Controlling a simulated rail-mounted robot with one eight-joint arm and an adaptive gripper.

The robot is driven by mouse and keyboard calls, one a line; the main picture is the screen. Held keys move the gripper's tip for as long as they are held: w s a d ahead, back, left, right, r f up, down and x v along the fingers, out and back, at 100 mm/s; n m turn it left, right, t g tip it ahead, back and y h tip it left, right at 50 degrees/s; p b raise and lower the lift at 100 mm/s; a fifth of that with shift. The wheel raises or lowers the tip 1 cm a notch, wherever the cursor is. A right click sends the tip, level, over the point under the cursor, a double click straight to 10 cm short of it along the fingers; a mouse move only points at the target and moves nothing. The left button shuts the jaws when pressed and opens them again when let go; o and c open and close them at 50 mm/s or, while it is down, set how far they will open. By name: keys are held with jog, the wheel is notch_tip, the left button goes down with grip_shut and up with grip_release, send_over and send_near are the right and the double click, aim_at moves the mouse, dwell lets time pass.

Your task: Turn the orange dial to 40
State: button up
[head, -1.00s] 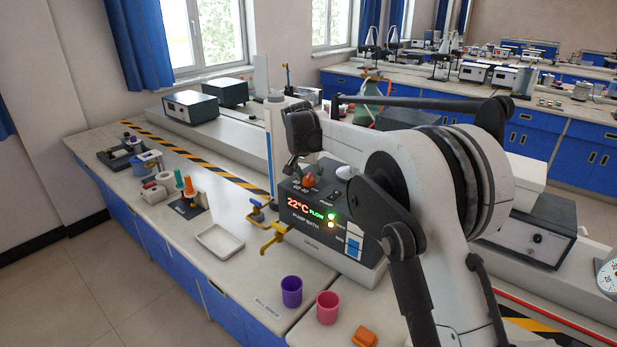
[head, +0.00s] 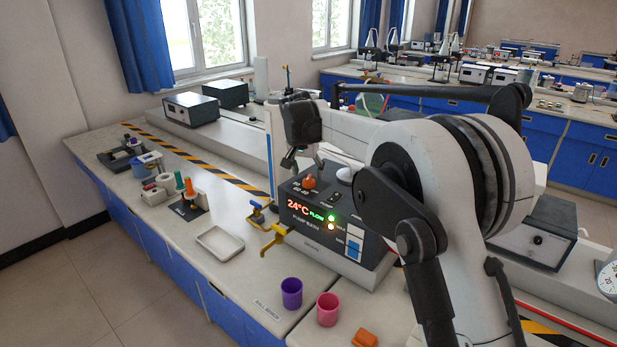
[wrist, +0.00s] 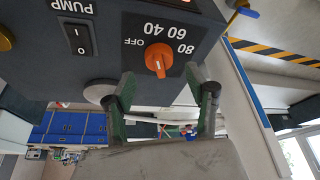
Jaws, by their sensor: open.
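The orange dial (head: 309,182) sits on the sloped top panel of the pump bath (head: 330,231). In the wrist view the dial (wrist: 158,58) is unobstructed, with OFF, 40, 60 and 80 printed around one side. A pale mark shows at its lower end, on the side away from the numbers; I cannot tell which setting it stands for. My gripper (head: 304,162) is just above the dial, apart from it. In the wrist view its two green-padded fingers (wrist: 166,92) are spread and empty. The bath's display (head: 298,206) reads 24°C, with FLOW in green.
A black pump rocker switch (wrist: 78,38) lies beside the dial. Yellow taps (head: 274,238) project from the bath's left side. A purple cup (head: 291,292), a pink cup (head: 327,309) and a white tray (head: 220,242) stand on the bench in front.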

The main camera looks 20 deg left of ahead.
jog(key=v, duration=0.8)
jog(key=shift+r, duration=0.3)
jog(key=shift+s, duration=0.1)
jog(key=s+d+r+b, duration=0.15)
jog(key=s+d, duration=0.35)
jog(key=d, duration=0.6)
jog(key=s+d+r+t, duration=0.1)
jog(key=s+d+r, duration=0.25)
jog(key=d, duration=0.65)
jog(key=s+d+r, duration=0.2)
jog(key=s+d, duration=0.3)
jog(key=d, duration=0.6)
jog(key=s+d+f, duration=0.5)
jog(key=s, duration=0.3)
jog(key=s+d+f+t+b, duration=0.1)
jog(key=s+d+f, duration=0.3)
jog(key=s, duration=0.5)
jog(key=s+d+f+b, duration=0.1)
jog(key=s+d+f, duration=0.4)
jog(key=s+d, duration=0.3)
jog(key=shift+s+d+f+m+t, duration=0.15)
jog(key=shift+s+f+m+t, duration=0.15)
jog(key=shift+s+f+m, duration=0.15)
